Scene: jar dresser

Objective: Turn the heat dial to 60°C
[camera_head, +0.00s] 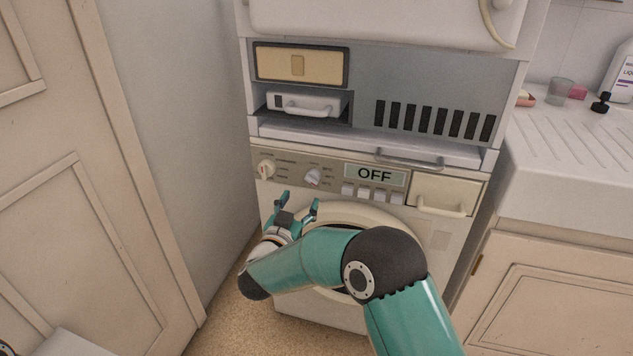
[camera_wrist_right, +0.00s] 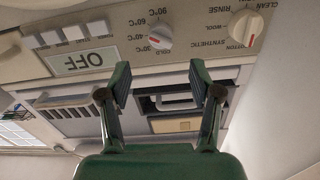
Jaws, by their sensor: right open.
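The heat dial (camera_head: 313,176) is a pale round knob on the washing machine's control panel, left of the display. In the right wrist view, the heat dial (camera_wrist_right: 159,34) shows upside down with labels 90, 60, 40 and 30°C around it. Its red mark seems to point toward the 30–40°C side; I cannot tell exactly. My right gripper (camera_head: 299,204) is open and empty, just below and in front of the panel. In the wrist view, the right gripper (camera_wrist_right: 159,75) has its fingertips apart, with the dial between and beyond them, untouched. My left gripper is not in view.
A second dial (camera_head: 266,169) for programmes sits left of the heat dial. The display (camera_head: 375,176) reads OFF, with several white buttons (camera_head: 364,192) below. A drawer (camera_head: 441,196) is at right. A drawer handle (camera_head: 410,160) juts out above the panel. A wall stands close at left.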

